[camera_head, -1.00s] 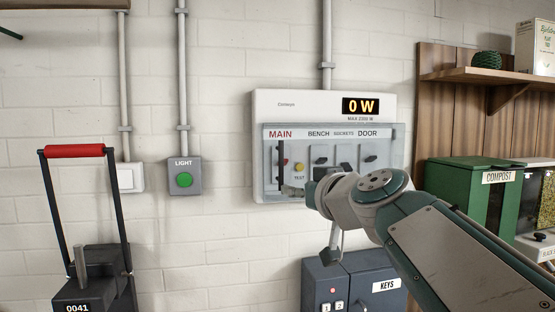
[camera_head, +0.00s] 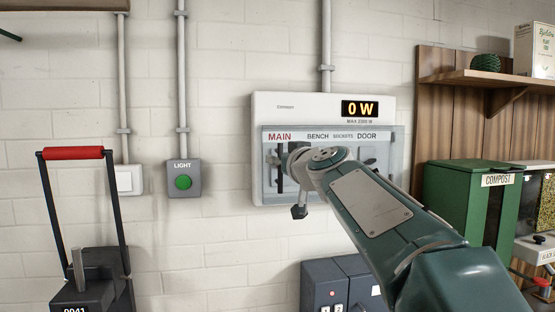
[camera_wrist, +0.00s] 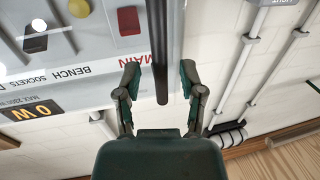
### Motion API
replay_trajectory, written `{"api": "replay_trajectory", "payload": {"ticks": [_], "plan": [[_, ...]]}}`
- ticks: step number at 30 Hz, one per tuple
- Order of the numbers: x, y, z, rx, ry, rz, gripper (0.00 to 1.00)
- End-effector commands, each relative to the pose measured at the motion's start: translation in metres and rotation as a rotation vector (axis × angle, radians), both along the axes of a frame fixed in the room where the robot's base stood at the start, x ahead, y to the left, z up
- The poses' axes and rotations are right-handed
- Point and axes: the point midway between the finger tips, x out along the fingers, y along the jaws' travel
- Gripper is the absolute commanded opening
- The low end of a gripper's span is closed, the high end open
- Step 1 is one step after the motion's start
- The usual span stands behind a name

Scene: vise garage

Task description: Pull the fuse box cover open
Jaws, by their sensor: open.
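The white fuse box (camera_head: 300,112) is on the wall in the head view. Its see-through cover (camera_head: 391,146) appears closed over the switches. A dark upright bar handle (camera_head: 279,172) is at the cover's left side, partly behind my wrist. In the wrist view the dark bar handle (camera_wrist: 157,38) runs between the two fingers of my gripper (camera_wrist: 159,76). The fingers are open, one on each side of the bar, with gaps visible. In the head view my wrist hides most of the gripper and the middle of the box.
A light switch box with a green button (camera_head: 183,181) and a white switch (camera_head: 129,179) are to the left. A dark blue key box (camera_head: 323,284) is below. The green compost bin (camera_head: 458,200) and wooden shelf (camera_head: 490,76) are to the right.

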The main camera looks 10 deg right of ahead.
Motion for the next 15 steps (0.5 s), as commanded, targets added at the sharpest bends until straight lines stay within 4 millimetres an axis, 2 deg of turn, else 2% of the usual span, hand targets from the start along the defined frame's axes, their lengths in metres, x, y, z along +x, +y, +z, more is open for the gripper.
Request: {"api": "replay_trajectory", "payload": {"ticks": [4, 11, 12, 14, 15], "plan": [[0.0064, 0.0016, -0.0002, 0.0, 0.0, 0.0, 0.51], [0.0064, 0.0017, -0.0001, 0.0, 0.0, 0.001, 0.51], [0.0064, 0.0017, 0.0, 0.0, 0.0, 0.001, 0.33], [0.0063, 0.0017, -0.0001, 0.0, 0.0, 0.001, 0.07], [0.0063, 0.0017, 0.0, 0.0, 0.0, 0.001, 0.0]]}}
